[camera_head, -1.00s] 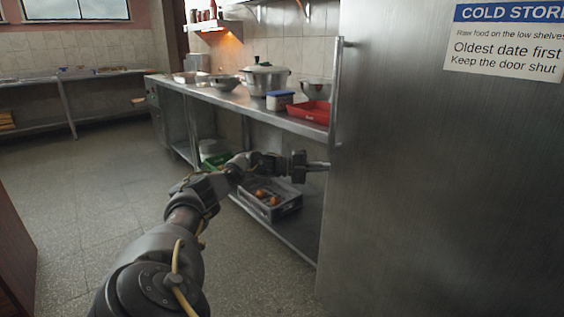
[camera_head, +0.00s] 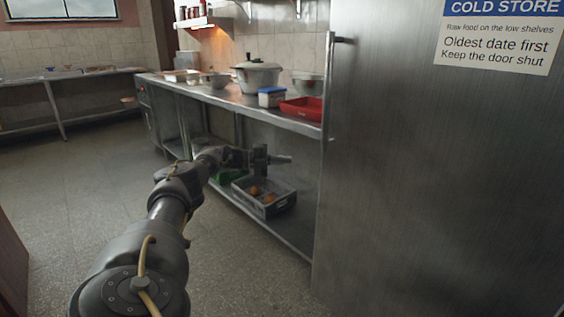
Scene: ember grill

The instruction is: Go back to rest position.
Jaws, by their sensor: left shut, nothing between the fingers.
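My left gripper (camera_head: 281,159) is shut and empty. My left arm comes in from the bottom left and reaches toward the middle of the view. The gripper appears in front of the counter's lower shelf, above a grey crate in the picture, with its fingers pointing right. A gap shows between its fingertips and the long handle (camera_head: 329,110) of the cold store door (camera_head: 440,190). The door fills the right side and looks shut. My right gripper is not in view.
A steel counter (camera_head: 225,97) holds a lidded pot (camera_head: 257,77), a red tray (camera_head: 302,110) and a blue-and-white box (camera_head: 271,97). The grey crate (camera_head: 272,208) with brownish items sits on its lower shelf, beside a green crate (camera_head: 229,176). The floor (camera_head: 90,190) at left is clear.

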